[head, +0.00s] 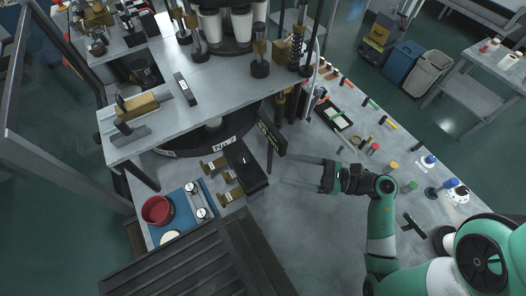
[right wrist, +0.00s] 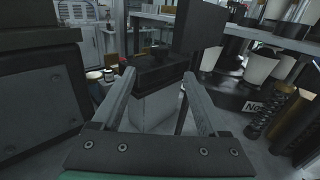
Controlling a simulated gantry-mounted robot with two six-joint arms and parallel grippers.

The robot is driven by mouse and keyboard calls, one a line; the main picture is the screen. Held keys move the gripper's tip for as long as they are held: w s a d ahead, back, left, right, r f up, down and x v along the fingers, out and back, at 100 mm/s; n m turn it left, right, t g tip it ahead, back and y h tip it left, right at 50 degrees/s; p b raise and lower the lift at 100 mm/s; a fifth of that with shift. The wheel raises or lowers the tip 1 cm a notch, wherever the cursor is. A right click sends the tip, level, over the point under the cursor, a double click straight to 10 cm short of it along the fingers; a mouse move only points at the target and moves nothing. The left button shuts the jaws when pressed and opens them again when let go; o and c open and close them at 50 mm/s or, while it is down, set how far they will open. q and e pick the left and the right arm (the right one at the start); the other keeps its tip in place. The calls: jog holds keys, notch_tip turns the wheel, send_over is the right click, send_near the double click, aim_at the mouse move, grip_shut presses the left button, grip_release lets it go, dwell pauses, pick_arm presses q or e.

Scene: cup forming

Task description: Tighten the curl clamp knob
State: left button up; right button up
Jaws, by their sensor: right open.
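A dark block (head: 245,167) with brass clamp pieces (head: 220,172) beside it stands left of my right gripper in the head view. A brass block (head: 138,106) with dark knob-like ends sits on the upper deck. I cannot tell for sure which part is the curl clamp knob. My right gripper (head: 293,172) is open and empty, pointing left toward the dark block and apart from it. In the right wrist view its two long grey fingers (right wrist: 159,74) are spread, with a dark-topped machine part (right wrist: 157,75) beyond them. My left gripper is not in view.
A dark upright panel (head: 271,138) stands just beyond my right gripper. A blue tray (head: 183,219) with a red bowl (head: 157,210) lies at lower left. A ribbed dark cover (head: 190,262) fills the near left. The grey tabletop (head: 315,225) below the gripper is clear.

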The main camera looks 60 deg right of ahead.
aim_at(250, 161)
jog(key=x, duration=1.1)
jog(key=shift+w+a+p, duration=0.25)
jog(key=shift+w+p, duration=0.1)
jog(key=shift+p, duration=0.05)
grip_shut()
